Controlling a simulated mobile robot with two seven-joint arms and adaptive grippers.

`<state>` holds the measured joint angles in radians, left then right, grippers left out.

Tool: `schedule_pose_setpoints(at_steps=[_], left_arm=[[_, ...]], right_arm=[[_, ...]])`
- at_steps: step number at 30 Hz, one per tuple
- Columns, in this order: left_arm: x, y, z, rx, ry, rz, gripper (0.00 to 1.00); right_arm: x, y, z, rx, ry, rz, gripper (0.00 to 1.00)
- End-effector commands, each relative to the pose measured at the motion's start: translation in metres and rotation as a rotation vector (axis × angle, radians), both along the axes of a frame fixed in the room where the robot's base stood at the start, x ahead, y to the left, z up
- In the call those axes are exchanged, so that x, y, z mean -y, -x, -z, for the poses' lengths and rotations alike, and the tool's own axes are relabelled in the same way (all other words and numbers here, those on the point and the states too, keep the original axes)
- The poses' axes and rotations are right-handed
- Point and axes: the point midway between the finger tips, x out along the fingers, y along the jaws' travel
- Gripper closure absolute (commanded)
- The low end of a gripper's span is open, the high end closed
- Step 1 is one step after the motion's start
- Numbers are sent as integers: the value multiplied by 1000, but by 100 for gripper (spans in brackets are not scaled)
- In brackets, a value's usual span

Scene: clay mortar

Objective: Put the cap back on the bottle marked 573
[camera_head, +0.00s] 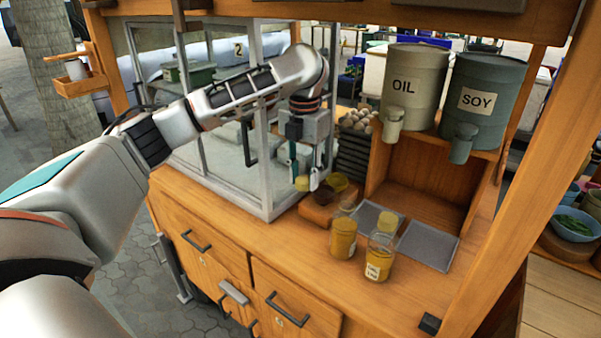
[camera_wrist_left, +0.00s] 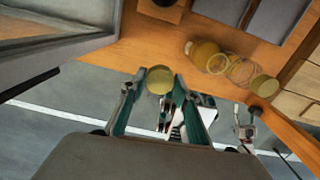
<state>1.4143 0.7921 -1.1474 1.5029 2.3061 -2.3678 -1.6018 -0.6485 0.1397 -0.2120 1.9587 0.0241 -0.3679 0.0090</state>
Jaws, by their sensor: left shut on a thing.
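My left gripper (camera_head: 308,182) is shut on a round yellow cap (camera_head: 302,184), held above the counter near the glass case. The cap (camera_wrist_left: 160,79) also shows between the fingertips in the left wrist view. A bottle with yellow contents and no cap (camera_head: 343,238) stands upright on the counter, right of and nearer than the gripper. Beside it stands a similar bottle (camera_head: 379,262) with a yellow cap on and a pale label too small to read. The uncapped bottle (camera_wrist_left: 205,54) shows right of the gripper in the left wrist view. My right gripper is not in view.
Small bowls (camera_head: 323,194) sit on a wooden block beside the gripper. The glass case (camera_head: 225,165) stands close on the left. Grey trays (camera_head: 428,245) lie behind the bottles. OIL (camera_head: 413,85) and SOY (camera_head: 486,97) containers stand on a raised shelf.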

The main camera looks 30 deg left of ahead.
Motion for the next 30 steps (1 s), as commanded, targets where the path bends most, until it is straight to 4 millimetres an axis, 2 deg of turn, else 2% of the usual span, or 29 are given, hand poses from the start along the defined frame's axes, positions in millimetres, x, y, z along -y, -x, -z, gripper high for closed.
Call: schedule_pose_setpoints(at_steps=[17,30], left_arm=[[49,35,5,28,25,-1174,76],[80,72,15,22,46,-2075,76]], right_arm=[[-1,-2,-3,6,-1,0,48],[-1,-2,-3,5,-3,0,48]])
